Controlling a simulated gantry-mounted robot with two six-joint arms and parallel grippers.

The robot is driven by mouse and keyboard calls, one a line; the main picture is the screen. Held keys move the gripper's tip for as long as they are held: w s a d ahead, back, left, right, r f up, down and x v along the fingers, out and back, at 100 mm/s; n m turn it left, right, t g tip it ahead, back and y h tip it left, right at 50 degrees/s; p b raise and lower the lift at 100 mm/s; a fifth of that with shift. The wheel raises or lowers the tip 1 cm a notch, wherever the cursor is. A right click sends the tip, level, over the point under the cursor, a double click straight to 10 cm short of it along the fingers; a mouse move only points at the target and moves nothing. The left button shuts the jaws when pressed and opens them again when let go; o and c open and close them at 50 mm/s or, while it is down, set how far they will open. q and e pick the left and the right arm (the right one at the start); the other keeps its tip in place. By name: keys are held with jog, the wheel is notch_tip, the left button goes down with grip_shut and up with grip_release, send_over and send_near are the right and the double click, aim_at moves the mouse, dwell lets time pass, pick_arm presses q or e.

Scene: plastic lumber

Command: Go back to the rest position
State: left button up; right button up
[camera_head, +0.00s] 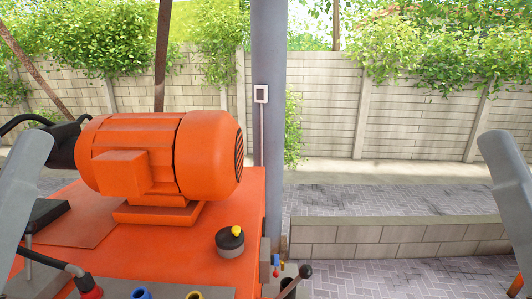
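Grey links of my two arms show at the left and right edges of the head view. The left link stands in front of the orange machine's left side, and the right one is in front of the paved yard. Neither gripper's fingers can be seen, so I cannot tell what they hold.
An orange motor (160,158) sits on an orange machine top (180,243) at the left, with a black and yellow knob (230,241) near it. A grey post (269,130) stands behind. A low block wall (390,238) crosses the right side. Open paving lies around it.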

pick_arm(q)
notch_tip(320, 180, up, 18)
jog(key=p, duration=1.4)
jog(key=shift+r+p, duration=0.2)
jog(key=shift+p, duration=0.1)
pick_arm(e)
notch_tip(320, 180, up, 18)
jog(key=shift+r, duration=0.2)
pick_arm(q)
jog(key=shift+f, duration=0.1)
pick_arm(e)
jog(key=shift+f, duration=0.1)
